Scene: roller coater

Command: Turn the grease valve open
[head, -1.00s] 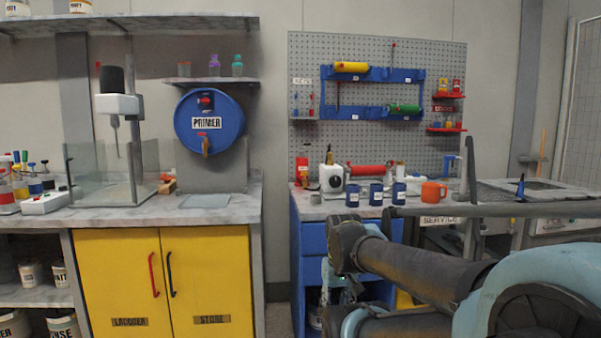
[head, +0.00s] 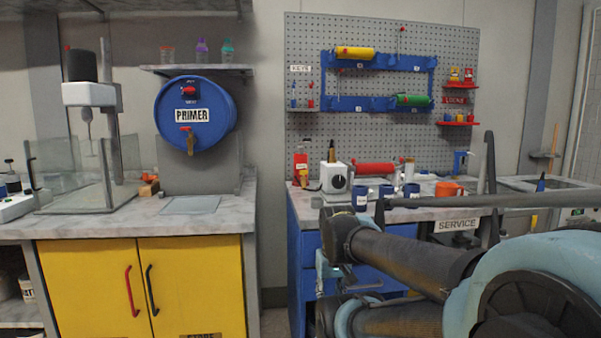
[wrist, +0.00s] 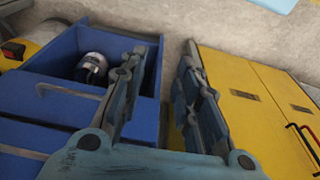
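I cannot pick out a part that is clearly the grease valve in either view. My gripper (wrist: 165,52) is open and empty in the wrist view, its two fingers apart with a gap between them. It points down toward the floor, between an open blue drawer (wrist: 62,52) and a yellow cabinet (wrist: 245,95). In the head view my arm crosses the lower right, and my gripper's fingers cannot be made out there. A blue PRIMER drum (head: 215,105) with a brass tap (head: 188,141) and a white box with a black dial (head: 337,178) are in view.
A workbench (head: 300,205) holds blue cups, an orange mug (head: 448,189) and a red cylinder (head: 375,168). A pegboard (head: 375,30) with a blue rack hangs behind. A grey rail (head: 500,200) runs above my arm. Bare floor shows between the two cabinets.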

